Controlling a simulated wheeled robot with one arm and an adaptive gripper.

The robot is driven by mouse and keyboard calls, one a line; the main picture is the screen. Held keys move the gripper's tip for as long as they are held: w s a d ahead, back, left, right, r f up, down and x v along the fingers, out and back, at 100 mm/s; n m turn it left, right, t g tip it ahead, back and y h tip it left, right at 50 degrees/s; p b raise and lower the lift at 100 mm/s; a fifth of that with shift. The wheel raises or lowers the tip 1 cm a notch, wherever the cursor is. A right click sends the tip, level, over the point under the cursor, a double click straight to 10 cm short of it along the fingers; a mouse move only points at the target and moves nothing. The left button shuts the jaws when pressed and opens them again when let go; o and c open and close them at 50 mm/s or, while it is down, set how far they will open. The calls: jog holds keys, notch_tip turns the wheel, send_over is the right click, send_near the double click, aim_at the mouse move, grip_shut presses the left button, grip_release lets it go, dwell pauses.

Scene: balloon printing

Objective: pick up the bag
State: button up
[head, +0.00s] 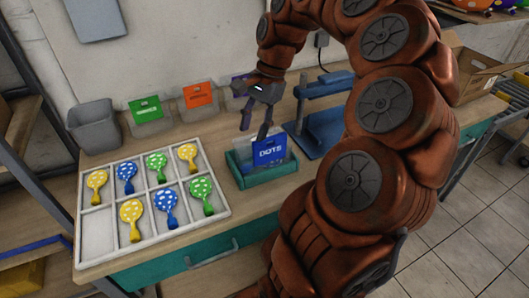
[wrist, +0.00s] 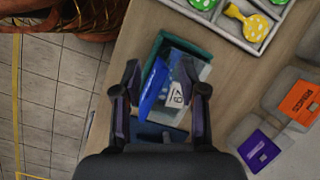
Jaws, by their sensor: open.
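A blue bag marked DOTS (head: 269,151) stands upright, tilted a little, in a teal tray (head: 265,178) on the table. In the wrist view the blue bag (wrist: 153,84) lies between my finger lines, with a clear pouch bearing a white label (wrist: 178,95) beside it in the teal tray (wrist: 160,42). My gripper (head: 256,131) is open above the tray, fingers pointing down. In the wrist view its fingers (wrist: 161,72) are spread on either side of the bag. I cannot tell whether either finger touches it.
A white divided tray (head: 220,212) of dotted balloons lies left of the teal tray. Grey bins with green (head: 146,109), orange (head: 200,95) and purple labels stand along the wall. A blue stand (head: 322,125) is close on the right. An open cardboard box (head: 476,75) is farther right.

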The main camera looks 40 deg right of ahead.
aim_at(280, 134)
jog(key=d+m, duration=0.1)
jog(key=d, duration=0.2)
jog(key=s+d+f+m, duration=0.1)
jog(key=d+m, duration=0.1)
jog(key=d, duration=0.1)
jog(key=d+f+m, duration=0.1)
jog(key=d+m, duration=0.1)
jog(key=d, duration=0.1)
jog(key=shift+s+d+t, duration=0.1)
jog(key=shift+s+t, duration=0.2)
jog(key=shift+s, duration=0.1)
jog(key=shift+d+f+m+y, duration=0.1)
jog(key=shift+f+m+y, duration=0.1)
jog(key=shift+m+y, duration=0.1)
jog(key=shift+p+x, duration=0.45)
jog(key=shift+x, duration=0.8)
jog(key=shift+p+x, duration=1)
jog(key=shift+x, duration=1.5)
jog(key=shift+w+d, duration=0.1)
jog(key=shift+d, duration=0.1)
jog(key=shift+c, duration=0.4)
grip_shut()
